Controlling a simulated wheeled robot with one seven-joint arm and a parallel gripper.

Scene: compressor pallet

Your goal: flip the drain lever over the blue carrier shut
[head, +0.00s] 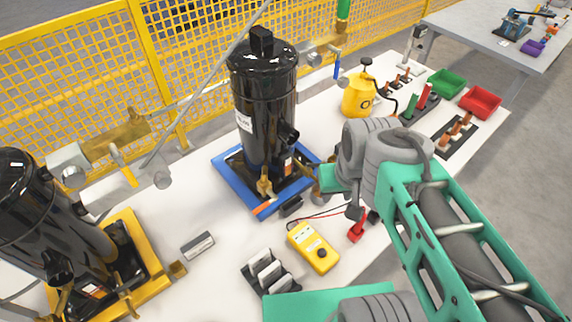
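The blue carrier (233,187) lies on the white bench and holds an upright black tank (262,110). A brass drain fitting (265,187) sits low at the front of this tank, over the carrier. Its lever is too small to make out clearly, so I cannot tell its position. My arm reaches in from the lower right, and my gripper (322,183) is near the right side of the carrier, to the right of the brass fitting. The wrist hides most of the gripper, and its fingers cannot be made out. I cannot tell whether it touches anything.
A yellow carrier (155,257) with another black tank (45,220) stands at left. A yellow meter (313,248) with leads and a dark rack (268,272) lie in front. A yellow can (358,97) and red and green bins stand behind right. Yellow mesh fencing (75,70) runs behind.

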